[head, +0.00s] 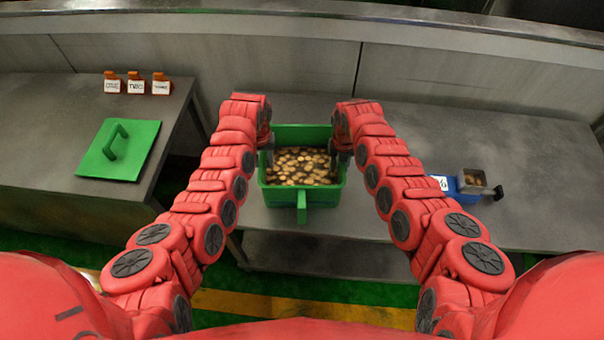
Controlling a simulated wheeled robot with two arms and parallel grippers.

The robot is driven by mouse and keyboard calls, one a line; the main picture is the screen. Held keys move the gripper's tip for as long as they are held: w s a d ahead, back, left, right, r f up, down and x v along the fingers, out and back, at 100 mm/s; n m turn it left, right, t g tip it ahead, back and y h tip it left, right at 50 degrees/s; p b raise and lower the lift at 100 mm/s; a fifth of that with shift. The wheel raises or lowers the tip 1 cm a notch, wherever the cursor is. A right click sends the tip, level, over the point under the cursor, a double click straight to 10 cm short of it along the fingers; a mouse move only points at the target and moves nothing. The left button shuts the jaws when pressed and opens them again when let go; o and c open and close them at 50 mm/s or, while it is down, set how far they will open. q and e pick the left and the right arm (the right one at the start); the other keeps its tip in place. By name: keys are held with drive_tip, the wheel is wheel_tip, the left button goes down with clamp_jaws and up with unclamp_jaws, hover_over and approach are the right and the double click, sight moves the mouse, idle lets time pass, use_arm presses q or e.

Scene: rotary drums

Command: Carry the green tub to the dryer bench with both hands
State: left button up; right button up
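The green tub (301,196) stands on, or just above, the near edge of the grey metal bench in the middle of the head view. It is filled with small brown and golden pieces (301,166) and has a green handle on its near side. My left gripper (268,153) is at the tub's left rim and my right gripper (336,158) is at its right rim. Both point down. The rims between their fingers are largely hidden, so I cannot tell whether they are closed on the tub. No label in view names the dryer bench.
A bench (40,135) on the left holds a green lid with a handle (120,150) and several orange-and-white tags (136,84). A blue scale (470,186) with a small metal pan sits on the right bench (470,135). A gap separates the benches.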

use_arm(q)
drive_tip(key=shift+f, duration=0.1)
use_arm(e)
drive_tip(key=shift+f, duration=0.1)
use_arm(q)
clamp_jaws()
use_arm(e)
clamp_jaws()
idle(1.2)
